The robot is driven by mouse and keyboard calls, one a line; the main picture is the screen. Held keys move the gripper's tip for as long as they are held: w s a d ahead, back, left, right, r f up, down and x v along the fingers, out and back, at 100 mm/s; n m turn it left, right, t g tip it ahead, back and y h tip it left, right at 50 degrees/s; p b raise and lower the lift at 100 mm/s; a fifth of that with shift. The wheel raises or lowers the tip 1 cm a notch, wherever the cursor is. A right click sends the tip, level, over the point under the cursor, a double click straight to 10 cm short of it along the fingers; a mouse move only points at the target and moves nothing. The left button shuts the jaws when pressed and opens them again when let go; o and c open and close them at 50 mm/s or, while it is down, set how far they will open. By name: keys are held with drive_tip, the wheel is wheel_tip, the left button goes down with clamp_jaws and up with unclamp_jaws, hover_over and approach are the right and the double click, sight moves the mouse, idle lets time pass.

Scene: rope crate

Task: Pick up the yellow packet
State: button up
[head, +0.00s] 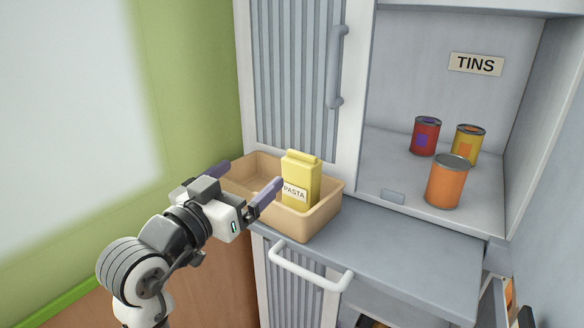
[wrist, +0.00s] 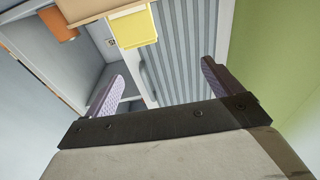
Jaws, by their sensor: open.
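The yellow packet (head: 300,180) stands upright in the tan crate (head: 322,212), with a label reading PASTA on its front. My gripper (head: 245,183) is open and empty at the crate's left and near side. One finger overlaps the packet's left edge in the head view; I cannot tell whether it touches. The other finger is farther left, by the crate's back left rim. In the wrist view the packet (wrist: 133,27) shows at the top, beyond the two spread fingers (wrist: 160,85) and not between them. The packet's lower part is hidden by the crate wall.
The crate sits on a grey counter (head: 400,250) before a ribbed cupboard door (head: 290,80). Right of it, an open compartment labelled TINS (head: 475,64) holds a red tin (head: 425,136), a yellow tin (head: 467,144) and an orange tin (head: 447,182). A white handle (head: 310,270) juts out below the counter.

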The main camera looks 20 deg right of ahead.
drive_tip(key=d+f+m+g, duration=0.1)
drive_tip(key=d+g, duration=0.1)
drive_tip(key=d, duration=0.1)
drive_tip(key=p, duration=0.3)
approach(307, 151)
drive_tip(key=d, duration=0.1)
drive_tip(key=w+d+f, duration=0.1)
drive_tip(key=w+d, duration=0.1)
drive_tip(key=shift+w+f, duration=0.25)
drive_tip(key=p+x, duration=0.1)
drive_tip(key=x, duration=0.2)
drive_tip(key=r+p+x, duration=0.1)
drive_tip(key=x, duration=0.1)
drive_tip(key=shift+d+p, duration=0.25)
drive_tip(key=shift+p, duration=0.05)
drive_tip(key=shift+w+d+f, duration=0.2)
drive_tip(key=shift+d, duration=0.15)
drive_tip(key=c, duration=1.6)
